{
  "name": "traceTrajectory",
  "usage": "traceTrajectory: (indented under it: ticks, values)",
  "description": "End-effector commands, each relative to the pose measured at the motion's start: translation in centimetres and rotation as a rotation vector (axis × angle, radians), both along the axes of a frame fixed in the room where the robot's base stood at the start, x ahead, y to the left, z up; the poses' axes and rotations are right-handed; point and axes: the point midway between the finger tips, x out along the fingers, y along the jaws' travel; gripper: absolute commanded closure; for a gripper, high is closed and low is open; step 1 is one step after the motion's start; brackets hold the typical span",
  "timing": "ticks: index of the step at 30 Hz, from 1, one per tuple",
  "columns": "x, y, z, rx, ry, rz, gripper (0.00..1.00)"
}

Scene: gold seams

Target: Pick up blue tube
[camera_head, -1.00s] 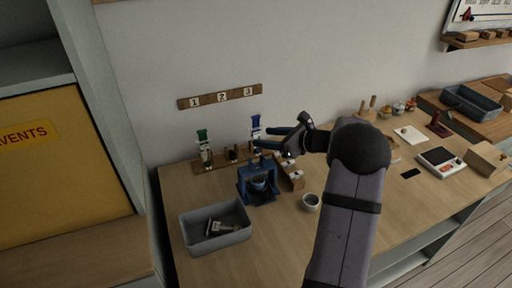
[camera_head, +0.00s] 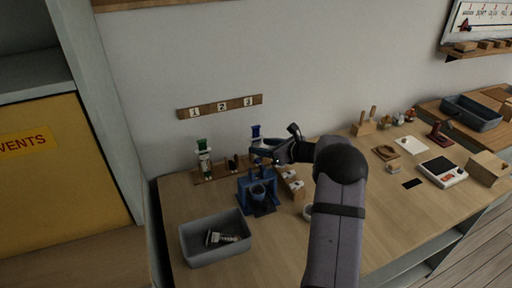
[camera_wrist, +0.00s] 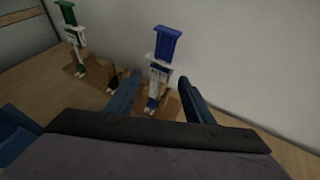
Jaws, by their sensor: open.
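The blue tube (camera_head: 256,131) stands upright in the wooden rack at the back of the table, under the number 3 of the wall strip. It has a blue cap and a pale, patterned body; in the wrist view the blue tube (camera_wrist: 160,70) shows between my two fingers. My gripper (camera_head: 265,149) is open in front of the tube and hides its lower part in the head view. In the wrist view the fingers of my gripper (camera_wrist: 160,88) stand either side of the tube's lower body, with gaps. I cannot tell whether the tube lies fully between the fingertips.
A green-capped tube (camera_head: 203,157) stands to the left in the same rack (camera_head: 222,170). A blue stand (camera_head: 243,196) holding a cup is just in front. A grey bin (camera_head: 190,246) with a pale item inside sits front left. The wall is close behind the rack.

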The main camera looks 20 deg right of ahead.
Motion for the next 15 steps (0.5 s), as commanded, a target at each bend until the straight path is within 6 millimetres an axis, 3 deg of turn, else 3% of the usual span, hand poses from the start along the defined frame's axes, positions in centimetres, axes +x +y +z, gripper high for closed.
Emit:
traceTrajectory:
  ticks: [7, 15]
  values:
    - [2.5, 1.2, -1.2, 0.000, 0.001, 0.002, 0.52]
    - [3.3, 1.5, -1.6, 0.001, -0.001, 0.001, 0.52]
